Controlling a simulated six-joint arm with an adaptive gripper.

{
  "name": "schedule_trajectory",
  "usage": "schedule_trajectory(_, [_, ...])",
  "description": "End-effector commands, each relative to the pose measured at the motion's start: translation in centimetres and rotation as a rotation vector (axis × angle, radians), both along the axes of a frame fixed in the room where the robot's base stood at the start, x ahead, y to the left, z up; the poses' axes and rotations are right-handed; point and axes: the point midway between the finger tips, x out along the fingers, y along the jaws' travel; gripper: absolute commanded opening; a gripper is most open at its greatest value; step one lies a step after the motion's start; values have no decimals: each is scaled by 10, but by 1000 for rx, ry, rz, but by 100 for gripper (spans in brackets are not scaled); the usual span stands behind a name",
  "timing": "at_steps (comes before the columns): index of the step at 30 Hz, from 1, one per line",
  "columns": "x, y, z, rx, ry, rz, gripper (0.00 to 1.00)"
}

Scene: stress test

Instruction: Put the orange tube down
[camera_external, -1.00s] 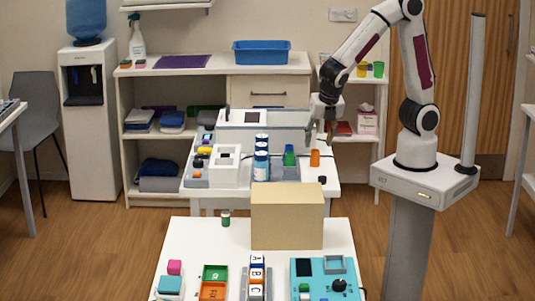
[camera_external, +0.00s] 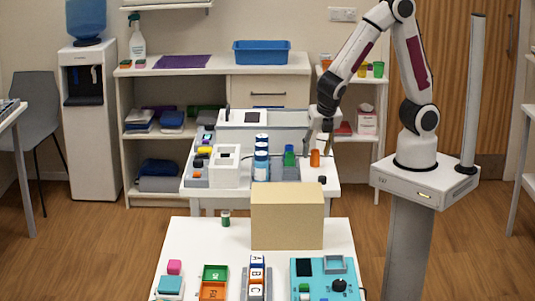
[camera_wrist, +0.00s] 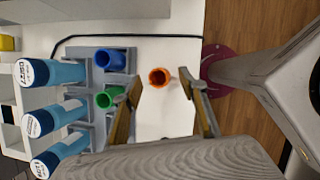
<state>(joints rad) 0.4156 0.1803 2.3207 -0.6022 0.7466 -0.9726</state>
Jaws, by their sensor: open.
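The orange tube (camera_external: 315,158) stands upright on the right part of the far white table, to the right of the tube rack. In the wrist view its open round top (camera_wrist: 160,77) shows between the fingertips, with a gap on each side. My gripper (camera_external: 320,148) is open and points down at the tube; its spread fingers also show in the wrist view (camera_wrist: 162,80). The tube's lower part is mostly hidden in the wrist view. A grey rack (camera_wrist: 84,125) holds a blue tube (camera_wrist: 111,60) and a green tube (camera_wrist: 106,97).
Several blue-and-white bottles (camera_external: 261,160) stand left of the rack. A small black object (camera_external: 322,180) lies in front of the orange tube. A tan box (camera_external: 287,218) stands on the nearer table. A black cable (camera_wrist: 140,36) runs along the table behind the tubes.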

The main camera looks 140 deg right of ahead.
Motion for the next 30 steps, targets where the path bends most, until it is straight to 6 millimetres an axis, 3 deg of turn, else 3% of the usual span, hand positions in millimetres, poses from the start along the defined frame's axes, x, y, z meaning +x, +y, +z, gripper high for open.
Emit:
schedule_trajectory(9, [-5,-8,-24,1,2,0,42])
schedule_trajectory(26, [-5,-9,-25,1,-1,0,42])
schedule_trajectory(30, [-4,-9,-25,1,-1,0,8])
